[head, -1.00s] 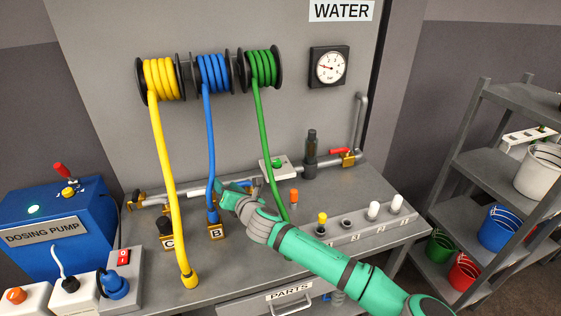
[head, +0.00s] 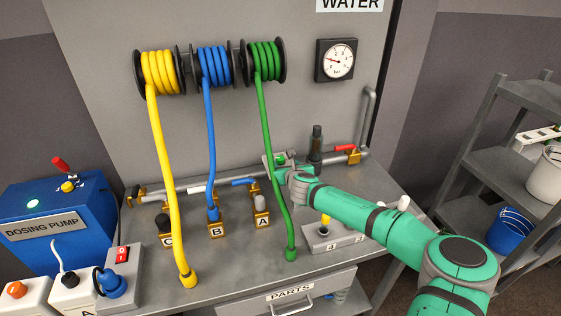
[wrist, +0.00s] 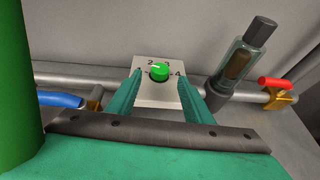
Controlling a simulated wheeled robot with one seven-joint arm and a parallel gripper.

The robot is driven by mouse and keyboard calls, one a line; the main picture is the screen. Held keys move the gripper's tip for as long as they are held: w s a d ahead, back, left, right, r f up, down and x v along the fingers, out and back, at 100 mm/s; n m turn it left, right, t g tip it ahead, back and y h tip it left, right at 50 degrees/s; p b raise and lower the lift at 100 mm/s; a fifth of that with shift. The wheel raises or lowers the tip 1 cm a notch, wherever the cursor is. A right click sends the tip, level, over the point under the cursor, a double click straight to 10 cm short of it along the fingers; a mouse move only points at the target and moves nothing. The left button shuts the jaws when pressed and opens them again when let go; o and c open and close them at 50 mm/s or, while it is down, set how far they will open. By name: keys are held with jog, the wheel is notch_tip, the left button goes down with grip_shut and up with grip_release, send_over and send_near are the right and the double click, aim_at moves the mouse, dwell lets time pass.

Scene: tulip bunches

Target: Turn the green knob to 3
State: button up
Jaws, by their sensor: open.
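The green knob (wrist: 159,73) sits on a pale square plate (wrist: 158,98) with numbers around it; I can read 2, 3 and 4. Its white mark points up and left, roughly toward 2; the exact setting is hard to tell. My gripper (wrist: 160,86) is open in the wrist view, with one finger on each side of the plate's near part, pointing at the knob. I see no contact with the knob. In the head view the knob (head: 281,158) shows just beyond my gripper (head: 276,171), which hides part of the plate.
A green hose (head: 270,140) hangs close to my gripper's left and fills the left edge of the wrist view. A dark upright cylinder (wrist: 241,62) and a red-handled valve (wrist: 277,84) stand right of the knob. A blue valve handle (wrist: 61,99) lies left.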

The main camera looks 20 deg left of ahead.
aim_at(281, 160)
jog(key=shift+x, duration=2.5)
jog(key=shift+s+a, duration=0.1)
jog(key=shift+c, duration=1.2)
jog(key=c, duration=0.8)
